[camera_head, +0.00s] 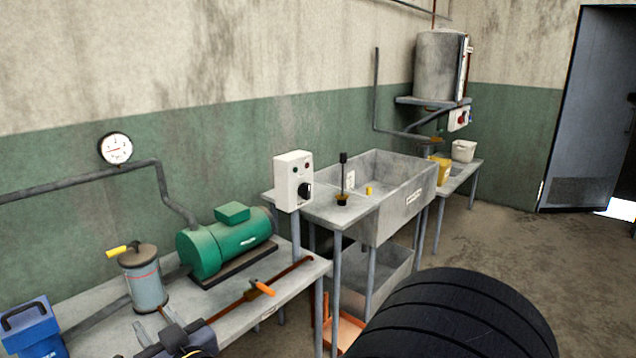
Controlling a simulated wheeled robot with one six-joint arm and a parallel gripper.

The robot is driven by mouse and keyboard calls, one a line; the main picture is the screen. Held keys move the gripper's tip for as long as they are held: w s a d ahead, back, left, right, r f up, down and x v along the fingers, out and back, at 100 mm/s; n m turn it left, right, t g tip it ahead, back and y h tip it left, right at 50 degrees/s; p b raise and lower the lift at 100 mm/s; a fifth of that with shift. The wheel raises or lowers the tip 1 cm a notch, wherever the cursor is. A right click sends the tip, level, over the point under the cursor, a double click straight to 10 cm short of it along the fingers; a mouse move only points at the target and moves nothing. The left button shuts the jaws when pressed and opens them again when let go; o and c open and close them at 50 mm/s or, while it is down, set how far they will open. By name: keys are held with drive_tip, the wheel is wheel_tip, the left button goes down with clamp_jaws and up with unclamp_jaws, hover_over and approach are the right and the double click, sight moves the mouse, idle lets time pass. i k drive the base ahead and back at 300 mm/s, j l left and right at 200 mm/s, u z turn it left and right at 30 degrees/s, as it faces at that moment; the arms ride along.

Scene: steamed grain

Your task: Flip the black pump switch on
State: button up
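The black switch (305,190) is a knob on the lower front of a pale control box (290,170). The box stands on a post between the bench and the sink. A green pump motor (225,243) sits on the bench to the left of the box.
A grey bench (120,330) carries a canister, a blue box and an orange-handled valve. A large black ribbed round form (455,320) covers the bottom right. Floor (500,240) at right is clear.

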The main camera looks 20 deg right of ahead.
sight(304, 189)
drive_tip(key=i+l, duration=0.25)
drive_tip(key=l, duration=0.15)
drive_tip(key=i+l, duration=0.25)
drive_tip(key=l, duration=0.15)
drive_tip(key=i+l, duration=0.25)
drive_tip(key=l, duration=0.15)
drive_tip(key=i+l, duration=0.25)
drive_tip(key=l, duration=0.15)
drive_tip(key=i+l, duration=0.25)
drive_tip(key=l, duration=0.15)
drive_tip(key=i+l+u, duration=0.1)
drive_tip(key=i+l, duration=0.15)
drive_tip(key=l, duration=0.15)
